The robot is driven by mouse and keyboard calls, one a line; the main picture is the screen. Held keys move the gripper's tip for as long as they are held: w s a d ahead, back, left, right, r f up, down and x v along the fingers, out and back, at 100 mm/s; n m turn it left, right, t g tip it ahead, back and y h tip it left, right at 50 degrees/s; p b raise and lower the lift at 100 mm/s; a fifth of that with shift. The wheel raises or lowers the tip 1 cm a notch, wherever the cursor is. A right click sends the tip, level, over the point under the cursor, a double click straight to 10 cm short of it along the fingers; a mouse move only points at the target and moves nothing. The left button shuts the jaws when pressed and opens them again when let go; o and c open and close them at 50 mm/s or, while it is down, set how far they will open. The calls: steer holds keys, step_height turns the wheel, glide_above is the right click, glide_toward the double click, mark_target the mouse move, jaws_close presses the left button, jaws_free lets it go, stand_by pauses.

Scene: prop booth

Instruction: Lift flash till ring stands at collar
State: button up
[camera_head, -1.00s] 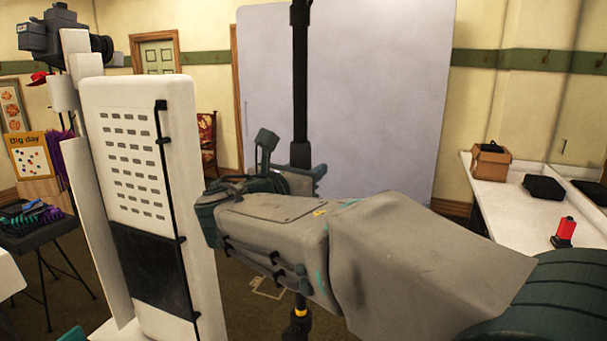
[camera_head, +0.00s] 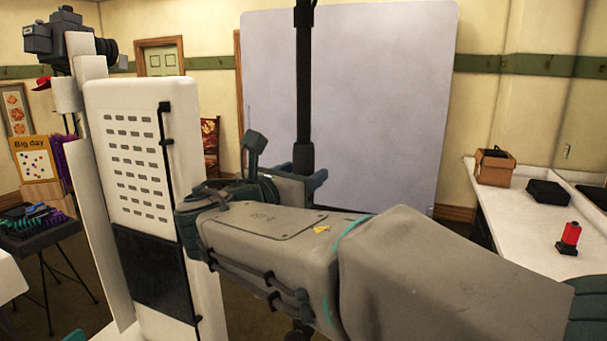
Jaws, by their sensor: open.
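A tall black pole (camera_head: 303,85) stands upright in front of the pale backdrop. It has a thicker dark sleeve (camera_head: 303,157) at mid-height, which may be the collar. The pole's top runs out of the frame, so I cannot see a flash head. My gripper (camera_head: 310,181) is at the pole, just below the thicker sleeve. It is open. One blue-grey finger shows to the right of the pole; the other is hard to make out behind my wrist. Whether it touches the pole I cannot tell. My forearm hides the lower pole, and no ring is clearly visible.
A white slotted panel (camera_head: 140,160) stands close on the left, with a camera (camera_head: 68,42) above it. The pale backdrop (camera_head: 385,100) is behind. A white counter (camera_head: 515,228) on the right holds a cardboard box (camera_head: 494,167), a black case (camera_head: 548,193) and a red-and-black item (camera_head: 570,238).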

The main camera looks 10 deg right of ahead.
steer(key=b+v, duration=0.2)
steer(key=v, duration=0.8)
steer(key=shift+s+a, duration=0.2)
steer(key=shift+r, duration=0.1)
steer(key=s+d+f+m+g+y+b, duration=0.1)
steer(key=s+d+f+m+g+y, duration=0.15)
steer(key=d+f+m, duration=0.45)
steer(key=s+d+f+m+g+y, duration=0.2)
steer(key=d+f+m+g, duration=0.15)
steer(key=f, duration=0.75)
steer(key=s+f+m+g+y, duration=0.1)
steer(key=s+f+m+y, duration=0.3)
steer(key=f+m, duration=0.2)
steer(key=s+a+f+m+g+y+b, duration=0.1)
steer(key=s+f+m+g+y, duration=0.1)
steer(key=f+m, duration=0.5)
steer(key=s+m+y, duration=0.1)
steer(key=m+y, duration=0.1)
steer(key=m, duration=0.1)
steer(key=shift+s+a+f, duration=0.3)
steer(key=shift+s, duration=0.1)
